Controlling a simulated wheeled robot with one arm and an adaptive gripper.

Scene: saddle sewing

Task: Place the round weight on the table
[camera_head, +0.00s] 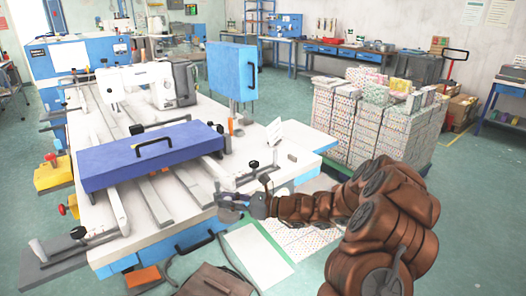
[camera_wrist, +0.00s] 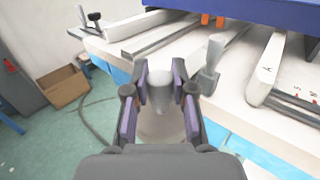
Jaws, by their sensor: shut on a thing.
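My gripper (camera_wrist: 161,76) is shut on the round weight (camera_wrist: 160,92), a pale grey piece with a knob-like upper part between the finger pads and a wider round base below. A grey upright handle (camera_wrist: 212,62) stands on the table just right of my gripper.
A long blue box (camera_head: 150,157) with a black handle lies across the table's rails. A white sewing machine (camera_head: 135,86) and an upright blue panel (camera_head: 232,72) stand behind. Stacked patterned cartons (camera_head: 350,122) are on the right. A brown box (camera_wrist: 62,88) is on the floor.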

